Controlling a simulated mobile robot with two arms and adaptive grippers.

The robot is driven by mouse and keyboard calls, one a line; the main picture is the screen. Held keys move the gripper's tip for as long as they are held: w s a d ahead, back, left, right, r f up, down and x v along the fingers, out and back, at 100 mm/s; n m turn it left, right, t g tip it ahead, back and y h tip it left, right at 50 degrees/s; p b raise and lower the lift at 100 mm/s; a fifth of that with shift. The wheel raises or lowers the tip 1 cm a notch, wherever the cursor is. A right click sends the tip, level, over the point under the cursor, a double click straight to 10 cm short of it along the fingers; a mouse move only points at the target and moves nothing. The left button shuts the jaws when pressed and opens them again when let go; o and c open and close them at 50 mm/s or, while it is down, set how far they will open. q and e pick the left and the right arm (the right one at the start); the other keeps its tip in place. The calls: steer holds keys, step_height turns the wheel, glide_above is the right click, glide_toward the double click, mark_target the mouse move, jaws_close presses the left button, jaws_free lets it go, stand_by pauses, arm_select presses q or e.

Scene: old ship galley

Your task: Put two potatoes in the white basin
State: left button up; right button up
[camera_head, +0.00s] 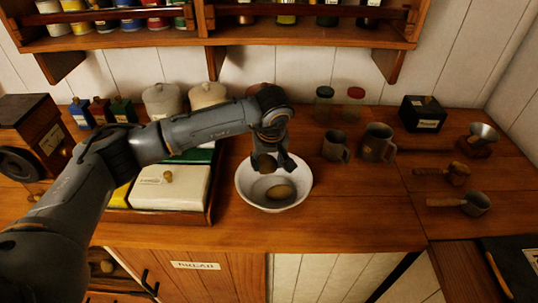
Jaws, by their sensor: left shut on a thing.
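The white basin (244,188) stands on the wooden counter. One brown potato (281,192) lies inside it. My left gripper (272,163) reaches in from the left and points down over the basin's back part. It is shut on a second potato, which is mostly hidden by the fingers, above the basin's inside. My right gripper is out of view.
A cream-lidded box (170,190) stands close to the basin's left. Metal mugs (377,143) and small jars stand behind to the right. Ladles (474,204) lie further right. A shelf (300,36) overhangs the back.

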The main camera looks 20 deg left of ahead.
mark_target(269, 168)
arm_select(q)
steer(key=x, duration=0.2)
steer(key=shift+w+d+f+b, duration=0.1)
steer(key=shift+d+f+b, duration=0.05)
steer(key=shift+f+b, duration=0.2)
steer(key=shift+f, duration=0.4)
steer(key=o, duration=0.9)
steer(key=shift+r, duration=0.1)
steer(key=o, duration=0.3)
steer(key=shift+o, duration=0.5)
steer(key=shift+r, duration=0.3)
steer(key=v, duration=1.1)
steer(key=shift+r, duration=0.2)
steer(key=shift+s, duration=0.2)
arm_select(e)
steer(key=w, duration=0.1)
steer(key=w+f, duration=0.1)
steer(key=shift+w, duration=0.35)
